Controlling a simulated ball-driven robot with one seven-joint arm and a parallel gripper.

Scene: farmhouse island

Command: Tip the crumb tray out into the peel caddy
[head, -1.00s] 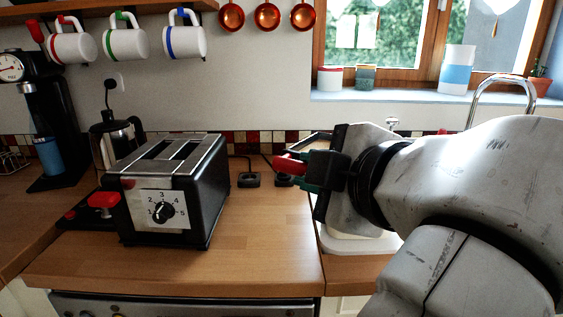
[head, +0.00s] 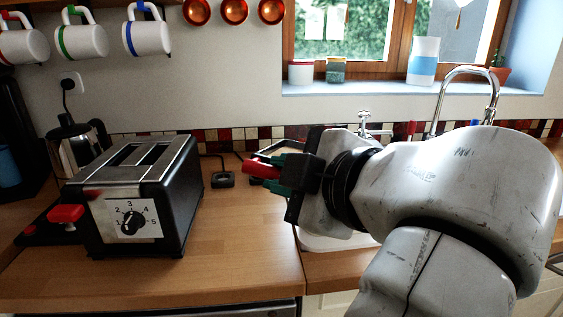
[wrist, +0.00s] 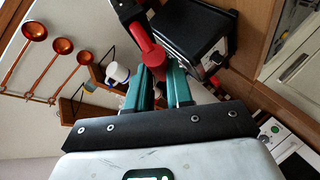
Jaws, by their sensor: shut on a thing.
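My gripper (head: 278,170) is raised over the counter to the right of the toaster, its green fingers shut on a red handle-like piece (head: 258,168). In the wrist view the red piece (wrist: 152,52) sits between the green fingers (wrist: 160,90). I cannot tell whether it belongs to the crumb tray; no tray body is clear there. The black toaster (head: 140,205) stands on the counter. A flat dark piece (head: 38,236) and a red knob (head: 66,213) show at its left side. I cannot make out the peel caddy; my arm hides part of the right-hand counter.
A kettle (head: 72,148) stands behind the toaster. Mugs (head: 148,38) and copper ladles (head: 233,10) hang above. A tap (head: 470,85) rises behind my arm, below the window.

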